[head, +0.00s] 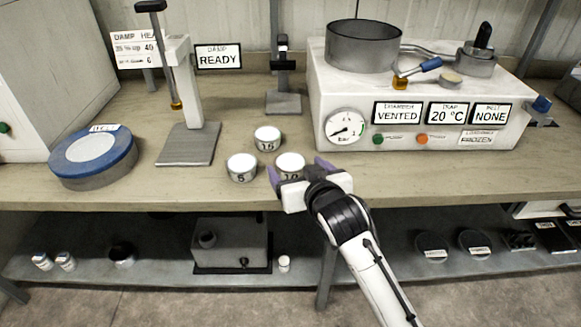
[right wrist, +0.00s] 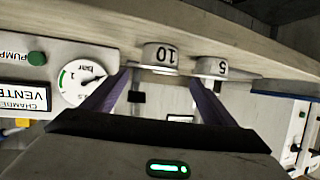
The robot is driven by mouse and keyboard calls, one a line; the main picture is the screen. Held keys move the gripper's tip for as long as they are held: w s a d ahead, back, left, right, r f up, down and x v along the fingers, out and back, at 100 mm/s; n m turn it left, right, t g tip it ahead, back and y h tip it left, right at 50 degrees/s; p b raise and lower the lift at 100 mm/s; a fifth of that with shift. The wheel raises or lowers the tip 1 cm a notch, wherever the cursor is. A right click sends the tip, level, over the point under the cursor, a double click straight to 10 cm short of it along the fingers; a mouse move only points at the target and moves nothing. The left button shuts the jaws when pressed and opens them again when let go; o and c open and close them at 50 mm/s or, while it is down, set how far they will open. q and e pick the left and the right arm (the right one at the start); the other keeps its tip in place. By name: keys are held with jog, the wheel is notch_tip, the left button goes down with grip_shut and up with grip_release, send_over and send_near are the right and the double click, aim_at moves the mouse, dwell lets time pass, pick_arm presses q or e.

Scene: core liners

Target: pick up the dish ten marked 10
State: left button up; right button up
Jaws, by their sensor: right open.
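The dish ten (head: 290,160), a small white dish marked 10, stands upright on the bench. My right gripper (head: 294,167) is open in front of it, its purple fingers spread toward either side, partly hiding the dish's front. In the right wrist view, which is upside down, dish ten (right wrist: 161,55) appears beyond and between the fingertips (right wrist: 160,77); I cannot tell how far the fingers reach around it. The dish marked 5 (head: 242,168) stands to its left, and the dish marked 15 (head: 267,138) behind. My left gripper is not in view.
A white chamber unit (head: 345,95) with a gauge stands behind right. A stand with a grey base (head: 188,145) and a blue-rimmed round container (head: 92,158) are to the left. The bench's front edge runs under my right gripper; a lower shelf (head: 165,270) holds several items.

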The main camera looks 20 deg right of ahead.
aim_at(293, 167)
jog(key=shift+x, duration=1.1)
jog(key=shift+s+f+x, duration=0.1)
jog(key=shift+f+x, duration=0.1)
jog(key=shift+x, duration=0.7)
jog(key=shift+s+f+x, duration=0.1)
jog(key=shift+f+x, duration=0.1)
jog(key=shift+x, duration=0.7)
jog(key=shift+s+f+x, duration=0.1)
jog(key=shift+f+x, duration=0.1)
jog(key=shift+x, duration=0.65)
jog(key=shift+d, duration=0.15)
jog(key=c, duration=1.2)
